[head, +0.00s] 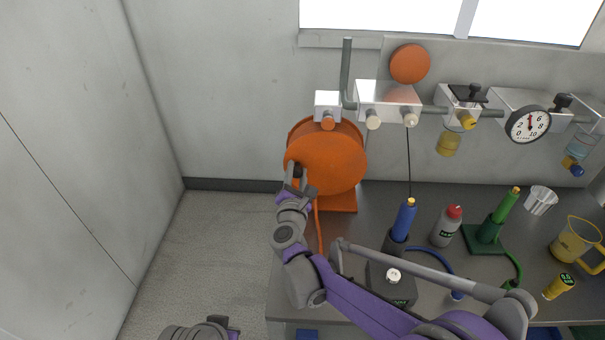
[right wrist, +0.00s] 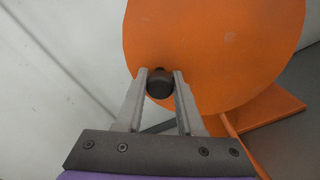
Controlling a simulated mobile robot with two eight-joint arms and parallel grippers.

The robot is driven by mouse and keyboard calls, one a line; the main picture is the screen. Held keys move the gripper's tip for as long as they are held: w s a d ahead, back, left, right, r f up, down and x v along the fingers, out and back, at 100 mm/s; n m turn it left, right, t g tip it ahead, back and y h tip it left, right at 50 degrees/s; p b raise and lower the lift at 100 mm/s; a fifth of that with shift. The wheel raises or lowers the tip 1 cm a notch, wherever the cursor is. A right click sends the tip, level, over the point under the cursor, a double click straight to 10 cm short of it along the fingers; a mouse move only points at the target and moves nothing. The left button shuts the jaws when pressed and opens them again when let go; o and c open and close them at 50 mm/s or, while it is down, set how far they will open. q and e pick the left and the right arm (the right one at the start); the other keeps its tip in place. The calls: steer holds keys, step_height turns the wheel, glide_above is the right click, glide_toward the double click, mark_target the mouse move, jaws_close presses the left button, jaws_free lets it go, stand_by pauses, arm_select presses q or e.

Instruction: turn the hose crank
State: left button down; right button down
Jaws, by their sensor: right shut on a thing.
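The orange hose reel (head: 335,160) stands on its orange base at the left end of the bench. Its crank is a dark knob (right wrist: 159,82) near the edge of the reel's round face. My right gripper (head: 297,176) reaches up to the reel's left side. In the right wrist view its two fingers (right wrist: 160,76) stand on either side of the knob and are shut on it. An orange hose (head: 318,228) hangs from the reel, partly behind my right arm. Only a grey part of my left arm shows at the bottom edge; its fingers are out of view.
A metal pipe with valves and a round gauge (head: 528,125) runs along the wall above the bench. The floor at left is clear.

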steer(key=shift+r+m, duration=0.2)
steer(key=shift+m, duration=0.2)
steer(key=c, duration=0.5)
jaws_free()
steer(key=shift+c, duration=0.2)
steer(key=shift+s, duration=0.1)
steer(key=s, duration=1)
steer(key=shift+s+d+b, duration=0.25)
steer(key=shift+s+b, duration=0.05)
steer(key=shift+b, duration=0.05)
